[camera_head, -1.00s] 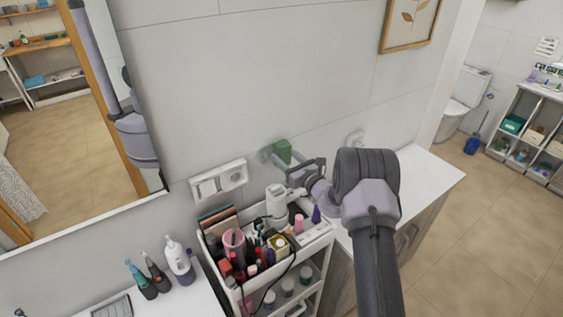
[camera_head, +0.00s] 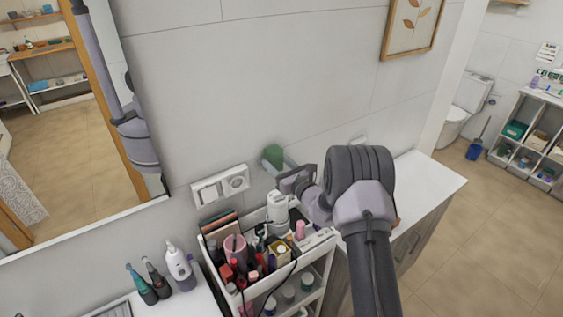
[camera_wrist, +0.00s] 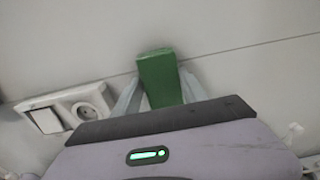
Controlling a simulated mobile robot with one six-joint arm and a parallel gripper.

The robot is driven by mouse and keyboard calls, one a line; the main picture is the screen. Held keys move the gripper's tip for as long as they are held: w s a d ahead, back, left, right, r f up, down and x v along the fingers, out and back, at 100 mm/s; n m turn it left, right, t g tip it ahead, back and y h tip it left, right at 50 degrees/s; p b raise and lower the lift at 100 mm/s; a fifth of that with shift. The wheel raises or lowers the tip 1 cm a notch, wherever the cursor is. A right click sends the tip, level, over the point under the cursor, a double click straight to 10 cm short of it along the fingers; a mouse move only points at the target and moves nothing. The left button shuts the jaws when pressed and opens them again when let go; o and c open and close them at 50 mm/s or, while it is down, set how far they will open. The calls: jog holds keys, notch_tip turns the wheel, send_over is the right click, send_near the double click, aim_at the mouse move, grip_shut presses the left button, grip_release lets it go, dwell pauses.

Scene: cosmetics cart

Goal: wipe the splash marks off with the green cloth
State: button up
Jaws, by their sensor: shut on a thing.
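The green cloth (camera_head: 272,154) is a small folded block at the tiled wall, above the cart and right of the switch and socket plate. My gripper (camera_head: 275,159) is shut on it, with pale fingers on either side. In the wrist view the cloth (camera_wrist: 160,78) stands up between the fingertips (camera_wrist: 160,92), with its far end at the wall. I cannot tell whether it touches the wall. I cannot make out splash marks; the wall right behind the cloth is hidden.
The switch and socket plate (camera_head: 220,185) is on the wall just left of the cloth. A white cart (camera_head: 322,250) full of cosmetics and a cable stands below. A white-topped cabinet (camera_head: 432,185) is at right. A mirror (camera_head: 75,130) hangs at left.

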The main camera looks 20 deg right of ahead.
jog(key=shift+s+a+b, duration=0.15)
jog(key=shift+s+a, duration=0.15)
jog(key=shift+a, duration=0.65)
jog(key=shift+s+a+b, duration=0.15)
jog(key=shift+s+a, duration=0.2)
jog(key=shift+a, duration=0.6)
jog(key=shift+s+a+b, duration=0.15)
jog(key=shift+s+a, duration=0.15)
jog(key=shift+a, duration=0.65)
jog(key=shift+w+r+p, duration=0.1)
jog(key=shift+r+p, duration=0.45)
jog(key=shift+r, duration=0.45)
jog(key=shift+d+b, duration=0.3)
jog(key=shift+d, duration=0.2)
jog(key=w+d, duration=0.1)
jog(key=d, duration=0.2)
jog(key=w+d+b, duration=0.1)
jog(key=d, duration=0.1)
jog(key=w+d+b, duration=0.1)
jog(key=d, duration=0.2)
jog(key=shift+d+f, duration=0.1)
jog(key=shift+d, duration=0.2)
jog(key=shift+s, duration=0.1)
jog(key=b+v, duration=0.1)
jog(key=v, duration=0.6)
jog(key=shift+s+b, duration=0.35)
jog(key=shift+b, duration=0.05)
